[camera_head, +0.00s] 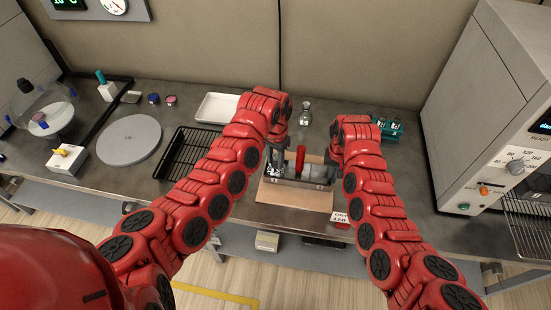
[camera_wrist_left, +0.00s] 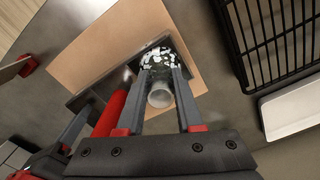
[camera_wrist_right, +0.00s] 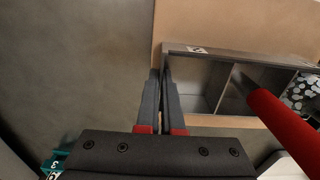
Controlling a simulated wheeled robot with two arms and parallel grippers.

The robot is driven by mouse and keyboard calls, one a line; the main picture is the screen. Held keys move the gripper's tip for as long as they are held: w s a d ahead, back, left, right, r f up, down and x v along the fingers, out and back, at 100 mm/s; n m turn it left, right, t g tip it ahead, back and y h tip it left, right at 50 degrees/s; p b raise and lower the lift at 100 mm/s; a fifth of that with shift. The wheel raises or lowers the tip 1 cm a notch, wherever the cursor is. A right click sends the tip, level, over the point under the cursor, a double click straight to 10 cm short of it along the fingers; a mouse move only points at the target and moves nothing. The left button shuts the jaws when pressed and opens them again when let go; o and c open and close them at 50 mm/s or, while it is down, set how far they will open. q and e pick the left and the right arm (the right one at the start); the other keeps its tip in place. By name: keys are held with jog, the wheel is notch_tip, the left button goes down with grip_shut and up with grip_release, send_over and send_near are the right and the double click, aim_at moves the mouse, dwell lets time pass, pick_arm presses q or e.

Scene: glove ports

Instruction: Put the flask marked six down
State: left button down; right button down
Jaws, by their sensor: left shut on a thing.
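My left gripper (camera_wrist_left: 160,75) is shut on the neck of a clear glass flask (camera_wrist_left: 159,97). The flask is at the end compartment of a grey metal caddy (camera_wrist_right: 215,53), seen against white and dark speckles; I cannot tell whether its base rests on the floor. No six is readable on it. The caddy also shows in the head view (camera_head: 318,174), with a red handle (camera_head: 300,158) across its middle. My right gripper (camera_wrist_right: 161,75) is shut and empty, beside the caddy's other end. Another glass flask (camera_head: 305,116) stands on the bench behind.
The caddy sits on a tan board (camera_head: 295,197) at the bench's front. A black wire rack (camera_head: 186,152) and white tray (camera_head: 217,108) lie left of it. A teal rack (camera_head: 389,127) stands right, before a large grey oven (camera_head: 490,110).

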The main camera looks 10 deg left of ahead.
pick_arm(q)
jog(key=c, duration=0.6)
grip_release()
jog(key=shift+o, duration=0.2)
jog(key=shift+r, duration=0.1)
